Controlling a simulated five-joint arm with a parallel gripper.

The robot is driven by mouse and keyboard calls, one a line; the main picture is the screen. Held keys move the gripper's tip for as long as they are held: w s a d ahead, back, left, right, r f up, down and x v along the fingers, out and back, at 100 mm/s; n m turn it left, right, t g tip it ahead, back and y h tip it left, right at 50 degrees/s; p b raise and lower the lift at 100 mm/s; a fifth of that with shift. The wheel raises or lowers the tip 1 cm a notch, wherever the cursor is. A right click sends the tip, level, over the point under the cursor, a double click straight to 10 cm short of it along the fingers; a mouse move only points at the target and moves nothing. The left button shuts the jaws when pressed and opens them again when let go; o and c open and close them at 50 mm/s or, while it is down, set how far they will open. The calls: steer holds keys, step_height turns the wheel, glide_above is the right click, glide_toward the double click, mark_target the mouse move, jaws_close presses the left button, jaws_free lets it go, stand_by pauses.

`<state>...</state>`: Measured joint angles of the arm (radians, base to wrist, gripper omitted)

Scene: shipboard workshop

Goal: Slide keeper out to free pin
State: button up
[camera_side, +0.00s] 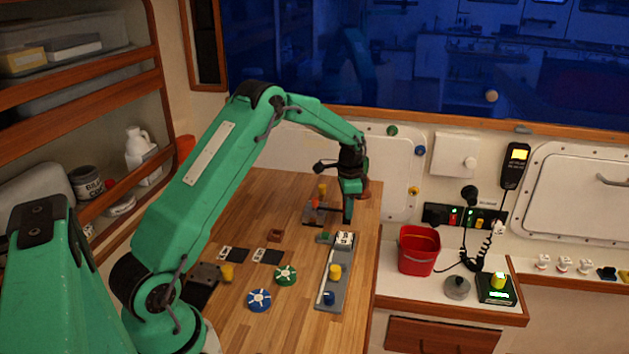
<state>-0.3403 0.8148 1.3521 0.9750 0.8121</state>
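My gripper (348,214) points down over the far right part of the wooden bench, just above a white block with dark marks (344,238). Its fingers look like one narrow shape, so I cannot tell if they are open or touching the block. The block is at the far end of a long grey fixture (326,292), which carries a yellow knob (335,271), a blue knob (329,297) and a thin white rod. Behind and left is a dark plate (313,215) with an orange-red piece (315,203) and a yellow knob (322,188). I cannot tell which part is the keeper or pin.
A green disc (286,275) and a blue disc (259,300) lie left of the fixture. Two dark-and-white tiles (268,256) and a small brown block (276,235) lie farther left. A red bucket (418,250) stands on the right counter. The left bench (240,215) has clear wood.

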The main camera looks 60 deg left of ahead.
steer(key=shift+c, duration=1.2)
steer(key=shift+w+d, duration=0.7)
steer(key=o, duration=0.9)
steer(key=shift+r, duration=0.15)
step_height(320, 180, up, 8)
steer(key=shift+f, duration=0.2)
